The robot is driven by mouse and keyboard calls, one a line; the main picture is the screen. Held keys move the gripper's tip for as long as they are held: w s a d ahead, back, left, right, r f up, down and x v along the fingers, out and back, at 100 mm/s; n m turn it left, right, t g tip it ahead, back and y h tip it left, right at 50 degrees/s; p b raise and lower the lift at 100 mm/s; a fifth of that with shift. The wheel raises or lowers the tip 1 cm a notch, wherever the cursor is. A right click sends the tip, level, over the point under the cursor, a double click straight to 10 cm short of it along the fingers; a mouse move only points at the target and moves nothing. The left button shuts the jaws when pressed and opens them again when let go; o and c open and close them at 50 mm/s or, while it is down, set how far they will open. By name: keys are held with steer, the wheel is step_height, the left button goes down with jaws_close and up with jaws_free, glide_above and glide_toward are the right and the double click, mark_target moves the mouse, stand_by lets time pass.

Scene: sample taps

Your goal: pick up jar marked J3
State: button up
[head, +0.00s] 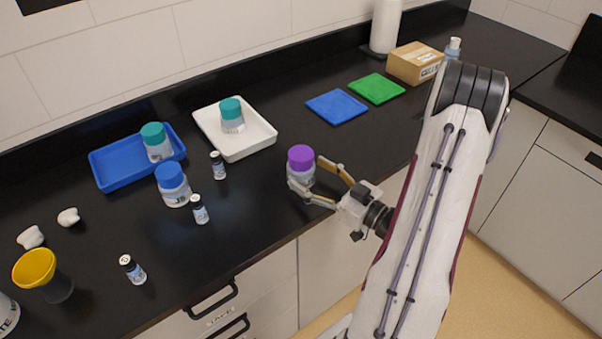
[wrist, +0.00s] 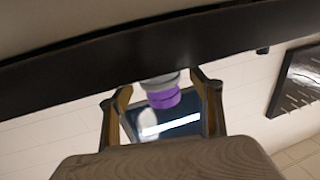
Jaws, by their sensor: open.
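A jar with a purple lid (head: 301,158) stands upright on the black counter, near its front edge. My gripper (head: 308,172) is open, with one finger on each side of this jar; I cannot tell whether either finger touches it. In the wrist view the purple lid (wrist: 164,98) shows between the two fingers. A jar with a blue lid (head: 172,178) stands left on the counter. One teal-lidded jar (head: 155,144) is in the blue tray and another (head: 231,114) is in the white tray.
The blue tray (head: 103,174) and white tray (head: 262,140) lie at the back left. Small vials (head: 218,165) stand near the blue-lidded jar. A blue mat (head: 337,106), green mat (head: 377,88) and cardboard box (head: 415,62) are behind right. Counter around the purple-lidded jar is clear.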

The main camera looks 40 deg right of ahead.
mark_target(300, 166)
steer(key=shift+w+a+r, duration=0.1)
steer(key=shift+w+a, duration=0.1)
steer(key=shift+w, duration=0.9)
steer(key=shift+w+a, duration=0.15)
steer(key=shift+w, duration=0.95)
steer(key=c, duration=1.3)
